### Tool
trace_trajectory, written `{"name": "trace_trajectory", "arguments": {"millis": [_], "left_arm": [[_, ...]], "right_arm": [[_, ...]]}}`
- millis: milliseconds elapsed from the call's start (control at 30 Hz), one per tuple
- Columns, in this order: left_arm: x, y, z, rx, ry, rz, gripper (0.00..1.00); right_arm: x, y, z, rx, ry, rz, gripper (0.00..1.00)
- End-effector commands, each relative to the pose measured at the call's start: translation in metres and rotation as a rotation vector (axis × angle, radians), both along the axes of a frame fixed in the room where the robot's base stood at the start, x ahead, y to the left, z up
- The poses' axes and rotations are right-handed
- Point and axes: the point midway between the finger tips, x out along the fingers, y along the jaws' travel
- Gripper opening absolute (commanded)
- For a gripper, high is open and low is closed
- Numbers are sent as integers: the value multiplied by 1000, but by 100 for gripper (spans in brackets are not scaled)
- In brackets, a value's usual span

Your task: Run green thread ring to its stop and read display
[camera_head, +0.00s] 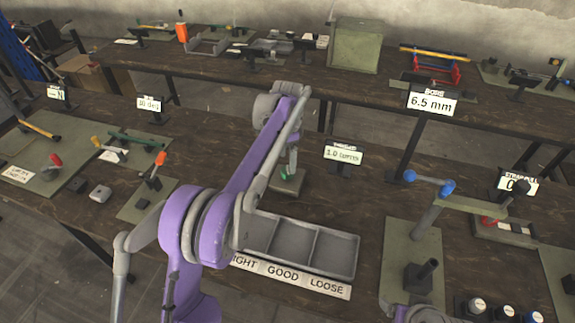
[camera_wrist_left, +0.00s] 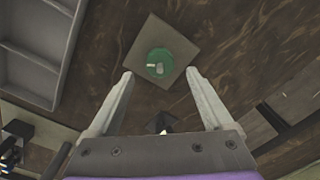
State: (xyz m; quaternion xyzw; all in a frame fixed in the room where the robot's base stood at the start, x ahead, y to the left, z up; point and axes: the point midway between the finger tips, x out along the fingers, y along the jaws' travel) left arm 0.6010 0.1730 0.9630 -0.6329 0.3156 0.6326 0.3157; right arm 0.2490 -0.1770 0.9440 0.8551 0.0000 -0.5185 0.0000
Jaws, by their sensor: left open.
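The green thread ring (camera_head: 284,174) sits on a small square plate (camera_head: 291,186) behind the sorting tray. In the left wrist view the round green ring (camera_wrist_left: 159,64) lies on its plate (camera_wrist_left: 150,30), ahead of and between my fingertips. My left gripper (camera_wrist_left: 161,73) is open with nothing between its fingers. In the head view my left gripper (camera_head: 290,158) is at the ring, partly hidden by my purple arm. The display (camera_head: 343,154) stands right of the ring and reads "1.0", with smaller text too blurred to read surely. My right gripper is not clearly in view.
A grey compartment tray (camera_head: 331,251) with a label strip (camera_head: 290,276) reading "GOOD" and "LOOSE" stands in front. A press with blue knobs (camera_head: 428,190) is to the right. A "6.5 mm" sign (camera_head: 431,103) stands behind. Bare table lies around the ring's plate.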

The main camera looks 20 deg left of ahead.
Motion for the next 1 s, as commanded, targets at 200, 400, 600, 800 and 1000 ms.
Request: {"name": "trace_trajectory", "arguments": {"millis": [200, 400, 600, 800, 1000], "left_arm": [[0, 0, 44, 0, -1, 0, 84], [0, 0, 63, 1, -1, 0, 84], [0, 0, 65, 0, 0, 0, 84], [0, 0, 65, 0, 0, 0, 84], [0, 0, 64, 0, 0, 0, 84]], "right_arm": [[2, 0, 6, 0, -4, 0, 84], [3, 0, 8, 0, -6, 0, 84], [3, 0, 8, 0, -6, 0, 84], [3, 0, 8, 0, -6, 0, 84], [3, 0, 8, 0, -6, 0, 84]]}}
